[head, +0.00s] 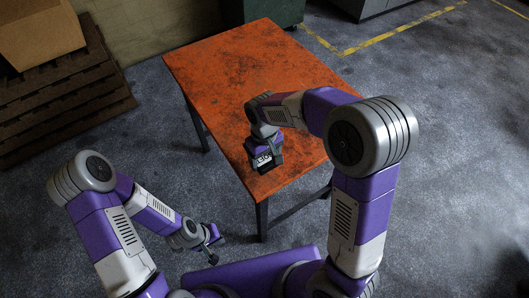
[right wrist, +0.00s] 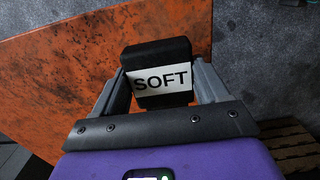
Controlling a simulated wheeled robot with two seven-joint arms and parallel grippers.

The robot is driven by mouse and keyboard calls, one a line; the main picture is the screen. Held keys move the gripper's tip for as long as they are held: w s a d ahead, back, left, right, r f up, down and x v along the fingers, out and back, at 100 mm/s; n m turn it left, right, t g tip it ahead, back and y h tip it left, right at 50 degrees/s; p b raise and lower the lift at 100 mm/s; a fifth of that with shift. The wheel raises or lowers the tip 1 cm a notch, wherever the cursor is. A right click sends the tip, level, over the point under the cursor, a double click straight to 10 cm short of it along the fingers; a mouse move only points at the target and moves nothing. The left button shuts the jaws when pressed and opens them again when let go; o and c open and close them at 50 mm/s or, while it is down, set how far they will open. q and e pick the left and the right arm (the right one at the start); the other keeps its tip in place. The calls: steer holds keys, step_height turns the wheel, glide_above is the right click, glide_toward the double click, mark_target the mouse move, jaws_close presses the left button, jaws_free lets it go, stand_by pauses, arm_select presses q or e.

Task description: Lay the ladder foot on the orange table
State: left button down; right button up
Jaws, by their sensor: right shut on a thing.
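The ladder foot is a black block (right wrist: 158,54) with a white label reading "SOFT", seen between the fingers in the right wrist view. It also shows in the head view (head: 264,160) over the near end of the table. My right gripper (right wrist: 160,82) is shut on it. The orange table (head: 225,75) has a worn, dark-stained top. Whether the block touches the tabletop or hangs just above it, I cannot tell. My left gripper (head: 212,238) is low, off the table's near left side; its jaws are too small to read.
Stacked brown pallets (head: 60,90) with a cardboard box (head: 40,30) stand at the left. A green cabinet (head: 272,10) stands behind the table. Most of the tabletop to the left and back is bare.

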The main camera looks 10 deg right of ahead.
mark_target(264, 157)
step_height(264, 157, down, 5)
steer(key=shift+f+b, duration=0.1)
steer(key=shift+b, duration=0.6)
steer(key=o, duration=1.4)
steer(key=r+p, duration=0.3)
steer(key=r, duration=0.9)
steer(key=shift+w+r, duration=0.1)
steer(key=shift+w, duration=0.1)
